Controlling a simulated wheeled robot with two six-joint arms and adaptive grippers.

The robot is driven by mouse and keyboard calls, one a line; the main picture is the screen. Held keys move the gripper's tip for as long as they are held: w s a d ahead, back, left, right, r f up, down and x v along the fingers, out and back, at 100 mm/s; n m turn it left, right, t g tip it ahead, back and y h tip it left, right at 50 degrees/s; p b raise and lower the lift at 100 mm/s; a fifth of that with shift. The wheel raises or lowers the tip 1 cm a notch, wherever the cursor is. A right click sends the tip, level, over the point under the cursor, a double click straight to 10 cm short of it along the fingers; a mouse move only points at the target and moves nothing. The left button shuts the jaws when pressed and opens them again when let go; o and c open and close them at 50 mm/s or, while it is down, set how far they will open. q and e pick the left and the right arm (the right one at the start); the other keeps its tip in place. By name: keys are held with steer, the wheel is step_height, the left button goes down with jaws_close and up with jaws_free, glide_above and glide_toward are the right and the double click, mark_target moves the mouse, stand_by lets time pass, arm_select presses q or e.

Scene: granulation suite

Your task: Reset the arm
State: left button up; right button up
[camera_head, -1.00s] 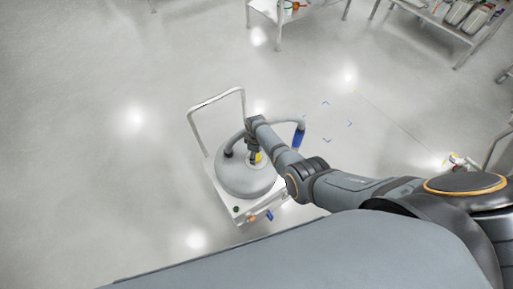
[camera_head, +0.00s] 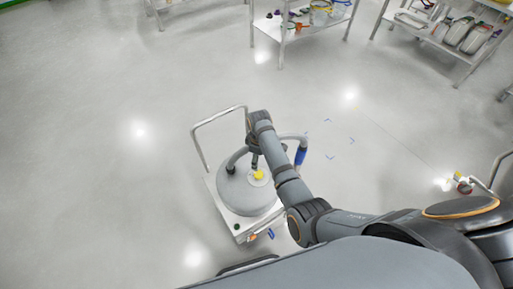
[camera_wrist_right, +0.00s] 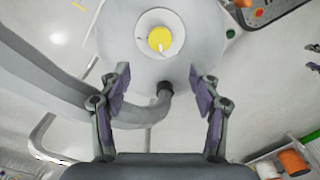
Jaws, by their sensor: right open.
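My right arm reaches from the lower right over a grey round-topped vessel on a white cart in the head view. My right gripper (camera_head: 256,162) is small and partly hidden there, above the vessel. In the right wrist view the right gripper (camera_wrist_right: 158,85) is open, its two fingers wide apart with nothing between the tips. A yellow knob (camera_wrist_right: 160,39) on a pale disc lies beyond the fingertips, apart from them. The knob also shows in the head view (camera_head: 259,175). My left gripper is not in view.
The cart (camera_head: 222,212) has a metal push handle (camera_head: 213,119). A grey hose (camera_wrist_right: 140,113) curves close to the fingers, with a blue-ended hose (camera_head: 300,155) at right. Shelves (camera_head: 300,22) stand at the back. The left floor is clear.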

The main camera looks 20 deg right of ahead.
steer(key=s+d+r+m+t, duration=0.1)
steer(key=s+d+r+m, duration=0.1)
steer(key=s+d+m, duration=0.4)
steer(key=s+d+r+m+t, duration=0.1)
steer(key=s+d+r, duration=0.25)
steer(key=s, duration=0.45)
steer(key=s+r+m+t+h, duration=0.1)
steer(key=s+r+m+t, duration=0.15)
steer(key=s+r, duration=0.3)
step_height(320, 180, down, 25)
steer(key=s+d+g, duration=0.2)
steer(key=s+d, duration=0.1)
steer(key=s+f+g, duration=0.1)
steer(key=s+f, duration=1.6)
steer(key=s, duration=0.1)
steer(key=shift+s+d+f+m, duration=0.3)
steer(key=shift+s+d+m, duration=0.05)
steer(key=shift+d, duration=0.1)
